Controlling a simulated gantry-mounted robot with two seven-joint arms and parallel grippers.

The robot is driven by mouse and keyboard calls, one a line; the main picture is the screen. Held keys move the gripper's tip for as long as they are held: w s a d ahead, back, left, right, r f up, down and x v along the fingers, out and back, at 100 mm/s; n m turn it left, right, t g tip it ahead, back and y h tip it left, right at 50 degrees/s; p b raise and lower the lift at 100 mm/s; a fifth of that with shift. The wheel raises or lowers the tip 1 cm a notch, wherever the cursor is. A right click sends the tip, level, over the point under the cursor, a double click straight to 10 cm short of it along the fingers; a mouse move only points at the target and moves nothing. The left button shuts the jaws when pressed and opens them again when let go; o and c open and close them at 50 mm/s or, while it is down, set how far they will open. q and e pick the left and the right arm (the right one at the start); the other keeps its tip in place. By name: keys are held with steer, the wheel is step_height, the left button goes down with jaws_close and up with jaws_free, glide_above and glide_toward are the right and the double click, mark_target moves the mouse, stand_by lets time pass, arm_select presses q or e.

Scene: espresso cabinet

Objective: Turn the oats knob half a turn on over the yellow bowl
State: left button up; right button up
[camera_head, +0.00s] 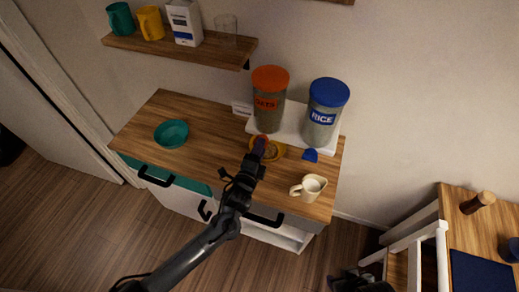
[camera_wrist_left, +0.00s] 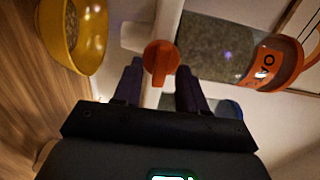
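The oats dispenser (camera_head: 267,103) has an orange lid and label and stands on a white base at the back of the cabinet top. Its orange knob (camera_wrist_left: 160,58) lies between the fingers of my left gripper (camera_wrist_left: 160,75) in the left wrist view, with a fingertip against each side. The yellow bowl (camera_head: 279,153) sits just below the oats dispenser, partly hidden by my gripper; in the wrist view the bowl (camera_wrist_left: 72,60) holds speckled, oat-like bits. My right gripper (camera_head: 360,283) is dark and partly cut off at the bottom edge.
The rice dispenser (camera_head: 323,112) with a blue lid and blue knob (camera_head: 310,155) stands right of the oats one. A cream jug (camera_head: 309,188) is at the front right, a teal bowl (camera_head: 171,134) at the left. The wooden top (camera_head: 205,147) is clear between the bowls.

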arm_select(q)
steer(key=v, duration=1.1)
steer(key=shift+w, duration=0.1)
